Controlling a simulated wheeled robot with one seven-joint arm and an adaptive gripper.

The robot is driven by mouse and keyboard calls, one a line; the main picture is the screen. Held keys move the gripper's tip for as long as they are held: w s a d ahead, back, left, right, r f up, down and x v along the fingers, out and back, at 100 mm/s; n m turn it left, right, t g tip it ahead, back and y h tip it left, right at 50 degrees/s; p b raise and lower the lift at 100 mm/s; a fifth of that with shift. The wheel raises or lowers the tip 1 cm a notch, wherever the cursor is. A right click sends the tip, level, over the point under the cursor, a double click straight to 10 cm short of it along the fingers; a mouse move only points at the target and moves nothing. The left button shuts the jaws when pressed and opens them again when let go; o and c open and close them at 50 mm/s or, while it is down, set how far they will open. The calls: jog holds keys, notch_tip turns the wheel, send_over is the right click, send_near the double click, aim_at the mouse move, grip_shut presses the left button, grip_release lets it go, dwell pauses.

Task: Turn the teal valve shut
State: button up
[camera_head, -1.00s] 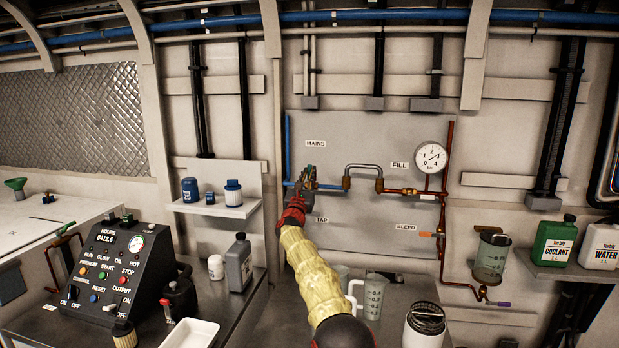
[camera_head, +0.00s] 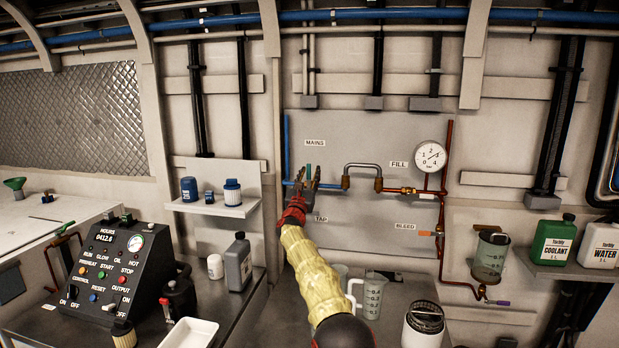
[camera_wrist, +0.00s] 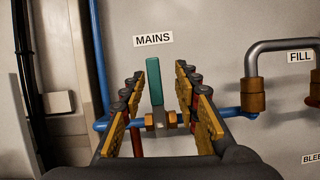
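The teal valve handle (camera_head: 308,170) stands upright below the MAINS label, at right angles to the horizontal blue pipe. In the wrist view the handle (camera_wrist: 155,82) rises from a brass and grey valve body (camera_wrist: 161,121) on that pipe. My gripper (camera_head: 309,177) is at the valve. In the wrist view its two ridged fingers (camera_wrist: 157,88) are spread, one on each side of the handle, with a visible gap on both sides. In the head view my gripper hides the valve body and the lower handle.
A grey bent pipe (camera_head: 361,165) joins the line to the right, near the FILL label (camera_head: 398,165) and a pressure gauge (camera_head: 430,156). A shelf (camera_head: 238,209) with blue-capped items stands left. Jugs (camera_head: 371,298) stand on the bench below.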

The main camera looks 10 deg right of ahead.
jog(key=shift+s+a+f, duration=0.15)
jog(key=shift+s+a, duration=0.2)
jog(key=shift+s, duration=0.25)
jog(key=v, duration=1)
jog(key=shift+s+f, duration=0.2)
jog(key=shift+f, duration=0.1)
